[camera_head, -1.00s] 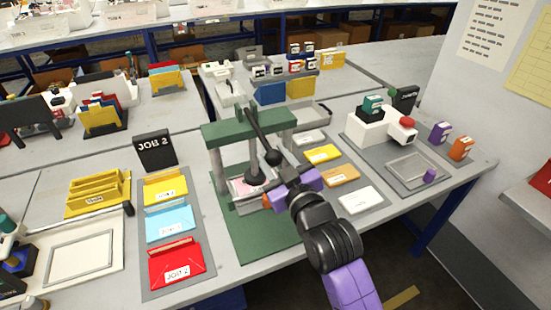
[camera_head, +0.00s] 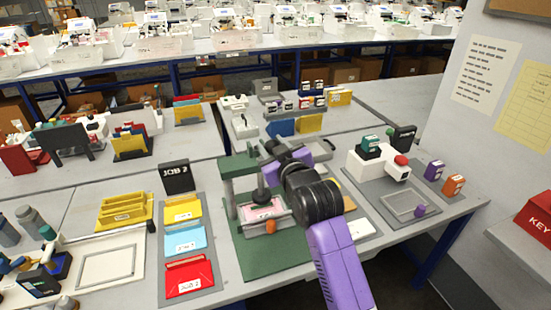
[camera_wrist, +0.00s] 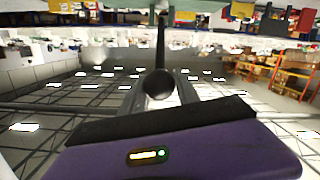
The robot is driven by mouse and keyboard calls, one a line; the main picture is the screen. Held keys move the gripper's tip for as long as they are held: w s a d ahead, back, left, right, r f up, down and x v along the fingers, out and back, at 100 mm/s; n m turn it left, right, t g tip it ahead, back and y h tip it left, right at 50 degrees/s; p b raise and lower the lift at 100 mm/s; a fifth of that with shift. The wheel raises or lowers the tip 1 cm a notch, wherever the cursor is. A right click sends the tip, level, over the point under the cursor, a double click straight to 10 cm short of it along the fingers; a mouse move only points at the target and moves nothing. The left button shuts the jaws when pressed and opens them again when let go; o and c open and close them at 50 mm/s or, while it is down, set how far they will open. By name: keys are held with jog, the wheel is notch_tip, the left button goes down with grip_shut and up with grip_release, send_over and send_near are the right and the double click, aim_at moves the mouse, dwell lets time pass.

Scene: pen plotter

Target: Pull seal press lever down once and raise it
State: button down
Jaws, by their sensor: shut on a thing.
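The seal press (camera_head: 268,254) has a green base, grey posts and a green top beam, left of my arm in the head view. Its dark round stamp head (camera_head: 262,192) hangs above a pinkish sheet (camera_head: 264,211) on the press bed. My gripper (camera_head: 276,151) is raised at about the height of the top beam, on its right side. In the wrist view, the black lever (camera_wrist: 160,48) runs toward the jaws, with its round end in front of the gripper body. My gripper is shut on the lever. In the head view my arm hides most of the lever.
Left of the press, a grey tray (camera_head: 212,283) holds yellow, blue and red envelopes, with a black job sign (camera_head: 177,177) behind. A white device with a red knob (camera_head: 378,162) stands to the right. Bins and folders fill the back tables.

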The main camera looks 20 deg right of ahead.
jog(key=shift+w+d+r, duration=0.1)
jog(key=shift+w+r, duration=0.55)
jog(key=shift+r, duration=0.35)
jog(key=c, duration=0.9)
grip_release()
jog(key=shift+f, duration=0.1)
jog(key=shift+s, duration=0.45)
jog(key=s, duration=0.4)
jog(key=s+b, duration=0.1)
jog(key=s, duration=0.1)
jog(key=shift+s+r, duration=0.2)
jog(key=shift+r, duration=0.2)
jog(key=shift+s+r, duration=0.1)
jog(key=shift+s, duration=0.1)
